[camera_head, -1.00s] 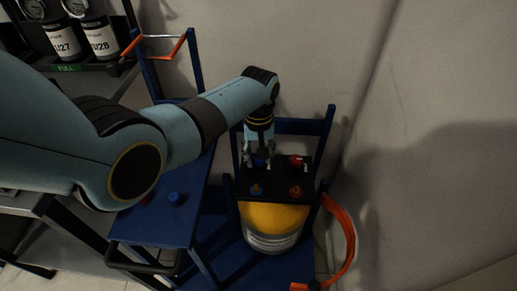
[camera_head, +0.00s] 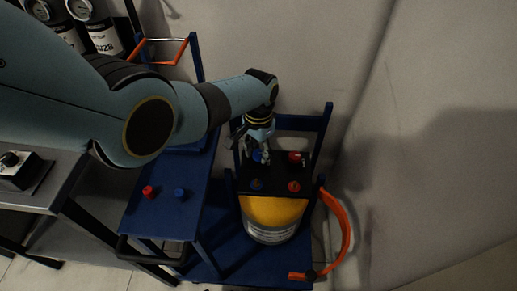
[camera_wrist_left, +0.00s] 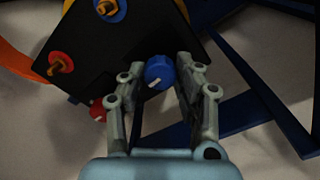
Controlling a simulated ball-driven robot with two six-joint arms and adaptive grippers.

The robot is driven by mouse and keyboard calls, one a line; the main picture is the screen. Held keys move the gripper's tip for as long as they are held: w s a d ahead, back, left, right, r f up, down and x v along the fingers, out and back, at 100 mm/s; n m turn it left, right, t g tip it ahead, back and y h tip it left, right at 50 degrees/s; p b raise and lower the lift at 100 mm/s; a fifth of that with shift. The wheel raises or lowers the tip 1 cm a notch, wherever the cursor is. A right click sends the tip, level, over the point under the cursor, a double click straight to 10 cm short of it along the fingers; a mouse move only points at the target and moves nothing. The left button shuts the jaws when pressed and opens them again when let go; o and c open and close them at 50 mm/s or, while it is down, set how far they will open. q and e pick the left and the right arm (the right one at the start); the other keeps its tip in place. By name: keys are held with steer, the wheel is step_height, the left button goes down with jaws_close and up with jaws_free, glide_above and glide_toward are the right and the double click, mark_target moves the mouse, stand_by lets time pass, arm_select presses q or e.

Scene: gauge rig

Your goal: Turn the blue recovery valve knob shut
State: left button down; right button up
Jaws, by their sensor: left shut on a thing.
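The blue recovery valve knob (camera_wrist_left: 159,72) is a round knob with a white mark toward its lower left in the wrist view. It sits at the edge of a black panel (camera_wrist_left: 110,45). My left gripper (camera_wrist_left: 160,70) is shut on the knob, one finger on either side. In the head view the gripper (camera_head: 254,153) comes down onto the upper left of the panel (camera_head: 276,174) and partly hides the blue knob (camera_head: 257,157). My right gripper is not in view.
A red knob (camera_head: 295,157) sits beside the blue one. A blue fitting (camera_head: 256,184) and an orange-red fitting (camera_head: 294,187) are lower on the panel. A yellow-topped tank (camera_head: 275,211) stands below. An orange hose (camera_head: 347,238) curves at right.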

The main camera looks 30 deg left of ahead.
mark_target(258, 153)
arm_select(q)
steer(key=shift+m, duration=0.5)
steer(key=c, duration=0.9)
jaws_free()
steer(key=shift+c, duration=0.2)
steer(key=shift+r, duration=0.1)
step_height(258, 153, up, 12)
